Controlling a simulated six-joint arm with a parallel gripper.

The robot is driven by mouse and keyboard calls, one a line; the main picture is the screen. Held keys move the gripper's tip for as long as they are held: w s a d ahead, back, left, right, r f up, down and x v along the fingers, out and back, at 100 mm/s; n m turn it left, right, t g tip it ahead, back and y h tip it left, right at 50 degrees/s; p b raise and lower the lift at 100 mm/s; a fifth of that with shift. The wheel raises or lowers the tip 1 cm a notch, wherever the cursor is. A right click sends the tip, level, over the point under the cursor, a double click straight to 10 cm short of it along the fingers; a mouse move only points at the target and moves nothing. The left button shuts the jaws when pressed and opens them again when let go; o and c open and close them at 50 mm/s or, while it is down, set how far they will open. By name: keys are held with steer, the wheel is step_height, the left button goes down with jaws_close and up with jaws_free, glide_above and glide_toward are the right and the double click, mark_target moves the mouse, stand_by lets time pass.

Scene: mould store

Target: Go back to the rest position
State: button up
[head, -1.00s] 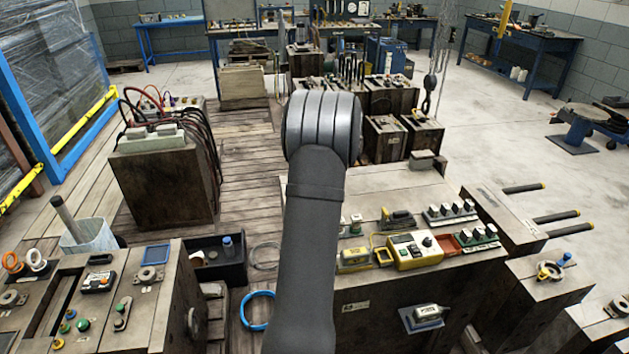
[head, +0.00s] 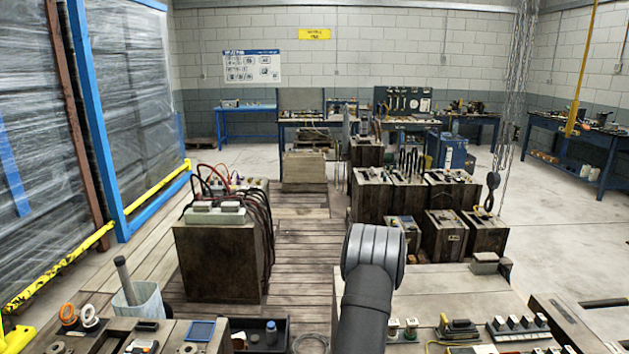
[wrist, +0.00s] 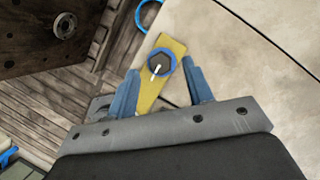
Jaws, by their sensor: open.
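My gripper (wrist: 160,70) shows in the wrist view with its two blue fingers spread apart. A yellow plate-like piece (wrist: 149,96) with a dark knob and a blue ring (wrist: 161,62) appears between and beyond the fingers. Gaps show on both sides of it, and I cannot tell how far below the fingers it lies. In the head view only my dark arm link shows, low and right of centre; my gripper is out of sight there.
In the head view, a dark block with cables (head: 218,262) stands left of my arm on the plank floor. Several dark blocks (head: 388,195) stand beyond it. A pale worktop (head: 440,290) with small devices lies at right. Chains with a hook (head: 492,185) hang at right.

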steer(key=shift+x, duration=1.15)
steer(key=shift+r, duration=0.15)
